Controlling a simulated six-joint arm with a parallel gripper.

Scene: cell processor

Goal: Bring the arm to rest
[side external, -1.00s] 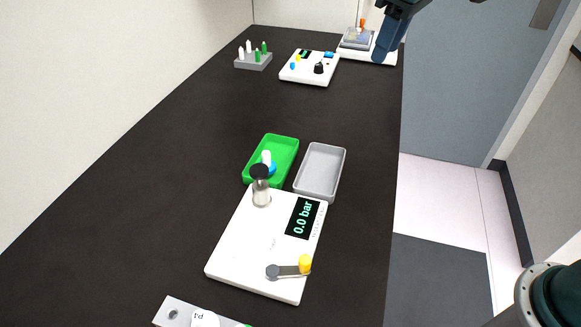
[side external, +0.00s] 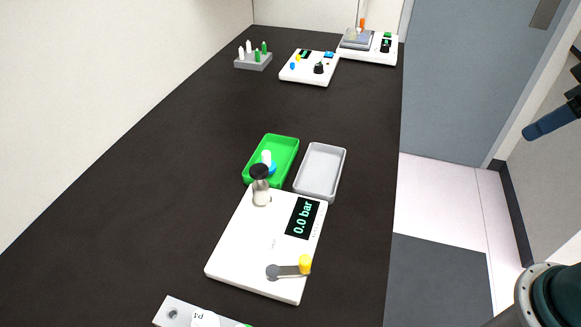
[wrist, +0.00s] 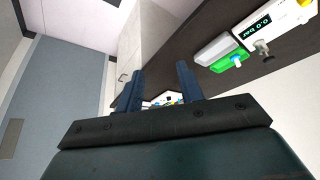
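My gripper (wrist: 160,82) shows in the wrist view with its two blue fingers apart and nothing between them. In the side view only a blue finger (side external: 552,122) and part of the dark gripper body show at the right edge, in the air right of the bench and clear of everything on it. My arm is partly out of frame there.
The dark bench (side external: 190,180) holds a white device reading 0.0 bar (side external: 240,245), a green tray (side external: 285,150) with a white-and-blue item, and an empty grey tray (side external: 320,172). Farther back are a small rack (side external: 253,64) and white devices (side external: 310,75). A grey door (side external: 460,90) stands behind.

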